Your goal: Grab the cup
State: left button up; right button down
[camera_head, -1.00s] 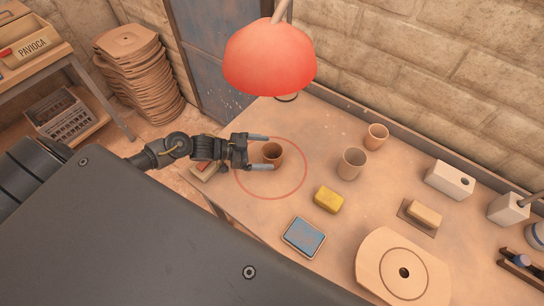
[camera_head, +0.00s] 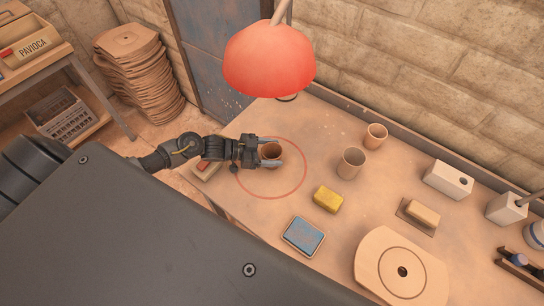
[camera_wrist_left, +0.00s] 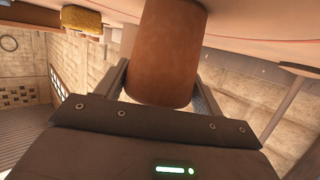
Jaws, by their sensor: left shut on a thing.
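A small brown cup (camera_head: 271,153) stands inside a red circle on the table. My left gripper (camera_head: 270,152) is shut on this cup, with one finger on each side of it. In the left wrist view the cup (camera_wrist_left: 166,55) sits between the two fingers (camera_wrist_left: 160,85). Two more brown cups stand apart on the table: a larger one (camera_head: 351,163) to the right, and another (camera_head: 376,136) near the wall. My right gripper is not in view.
A red lamp shade (camera_head: 268,62) hangs above the table's back left. A yellow sponge (camera_head: 328,199), a blue pad in a tin (camera_head: 303,236) and a round-holed board (camera_head: 388,270) lie on the table (camera_head: 285,195). White blocks (camera_head: 449,180) stand at the right.

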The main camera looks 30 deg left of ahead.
pick_arm(q)
jog(key=shift+r, duration=0.5)
jog(key=a+r, duration=0.1)
jog(key=r, duration=0.1)
jog(key=s+a+r+b, duration=0.1)
jog(key=r, duration=0.1)
jog(key=s+a+r+b, duration=0.1)
jog(key=r, duration=0.1)
jog(key=shift+a+r, duration=0.4)
jog(key=shift+w+r+b+v, duration=0.25)
jog(key=shift+r+v, duration=0.1)
jog(key=shift+v, duration=1.4)
jog(key=shift+w+r+b+v, duration=0.25)
jog(key=shift+r+b+v, duration=0.1)
jog(key=shift+v, duration=1.45)
jog(key=shift+w+r+b+v, duration=0.2)
jog(key=shift+r+v, duration=0.15)
jog(key=shift+v, duration=1.4)
